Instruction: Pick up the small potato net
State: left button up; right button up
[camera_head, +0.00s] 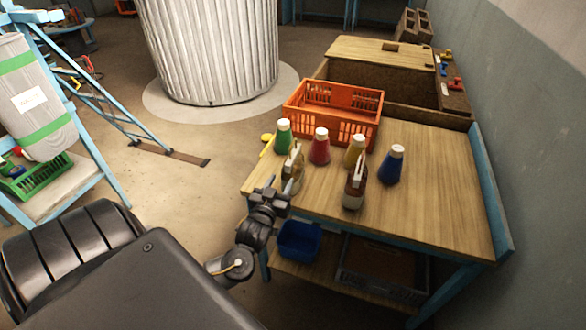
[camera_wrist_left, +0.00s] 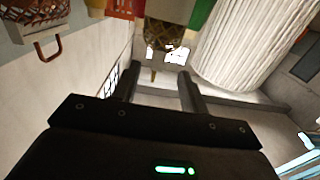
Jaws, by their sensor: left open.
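Two small brown net sacks with pale labels stand on the wooden table (camera_head: 435,195). One sack (camera_head: 293,170) is near the table's left edge, just beyond my left gripper (camera_head: 277,187). The other sack (camera_head: 355,186) stands further right, near the front edge. I cannot tell from their labels which is the potato net. In the left wrist view, a brown net sack (camera_wrist_left: 163,34) with white patches is ahead of my left gripper (camera_wrist_left: 157,75). The fingers are apart, with nothing between them. My right gripper is not in view.
Green (camera_head: 284,136), red (camera_head: 320,146), yellow (camera_head: 355,151) and blue (camera_head: 392,164) bottles with white caps stand close around the sacks. An orange crate (camera_head: 333,110) is behind them. A blue bin (camera_head: 299,241) is below the table's edge. The table's right side is clear.

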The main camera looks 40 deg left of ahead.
aim_at(287, 168)
pick_arm(q)
jog(key=x, duration=0.3)
jog(key=r+p+x, duration=0.1)
jog(key=x, duration=0.1)
jog(key=shift+w+a, duration=0.1)
jog(key=shift+w, duration=0.15)
jog(key=shift+w+a, duration=0.1)
jog(key=shift+w, duration=0.25)
jog(key=p+x, duration=0.1)
jog(key=x, duration=0.2)
jog(key=shift+w+f+p, duration=0.15)
jog(key=shift+w+p, duration=0.15)
jog(key=shift+p, duration=0.05)
jog(key=shift+w+a+f, duration=0.1)
jog(key=shift+w+a, duration=0.1)
jog(key=shift+w, duration=0.3)
jog(key=c, duration=0.9)
grip_shut()
